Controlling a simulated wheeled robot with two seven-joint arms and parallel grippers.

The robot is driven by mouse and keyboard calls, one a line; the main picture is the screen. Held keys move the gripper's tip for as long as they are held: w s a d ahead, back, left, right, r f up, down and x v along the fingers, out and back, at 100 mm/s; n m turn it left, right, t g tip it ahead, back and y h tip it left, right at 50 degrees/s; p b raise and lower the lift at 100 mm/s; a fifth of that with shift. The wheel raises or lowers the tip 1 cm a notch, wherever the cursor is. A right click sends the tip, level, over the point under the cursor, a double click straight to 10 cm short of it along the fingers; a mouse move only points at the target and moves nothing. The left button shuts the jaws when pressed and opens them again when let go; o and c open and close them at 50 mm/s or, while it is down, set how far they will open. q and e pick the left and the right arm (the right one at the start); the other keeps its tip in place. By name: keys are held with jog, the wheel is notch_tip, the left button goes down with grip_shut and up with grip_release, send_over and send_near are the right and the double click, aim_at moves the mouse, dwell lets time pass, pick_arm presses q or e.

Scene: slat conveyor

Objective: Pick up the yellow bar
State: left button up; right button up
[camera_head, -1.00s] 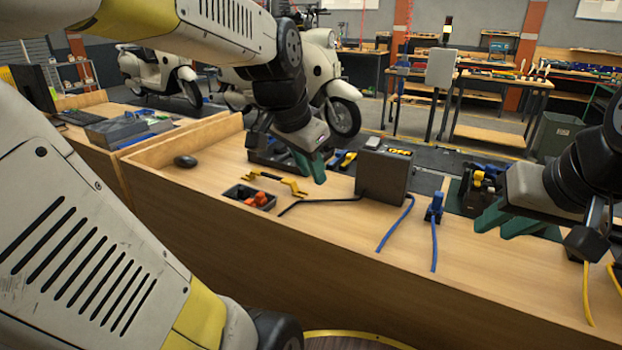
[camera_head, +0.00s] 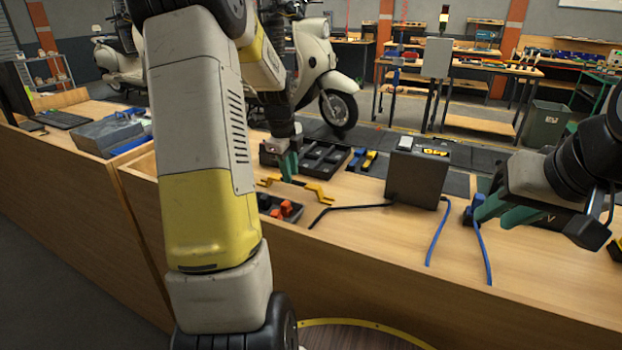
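The yellow bar (camera_head: 318,193) lies on the wooden bench, with yellow bent ends and a dark middle stretch. My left gripper (camera_head: 288,178) points down over the bar's left part, its teal fingers covering some of it. Its fingers overlap in this view, so whether they are apart, or touch the bar, is unclear. My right gripper (camera_head: 496,217) is over the bench at the right, its teal fingers apart. A blue plug (camera_head: 470,214) with a blue cable shows right beside its fingertips; I cannot tell whether they touch.
A small dark bin (camera_head: 267,203) with orange pieces sits just in front of the bar. A grey box (camera_head: 417,180) with black and blue cables stands to the right. A black compartment tray (camera_head: 323,160) lies behind. Bare wood lies along the bench's front.

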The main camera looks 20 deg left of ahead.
pick_arm(q)
jog(key=f, duration=0.2)
jog(key=w+f, duration=0.1)
jog(key=f, duration=0.1)
jog(key=shift+w+a+f, duration=0.1)
jog(key=shift+f, duration=0.2)
grip_shut()
jog(key=shift+r, duration=0.1)
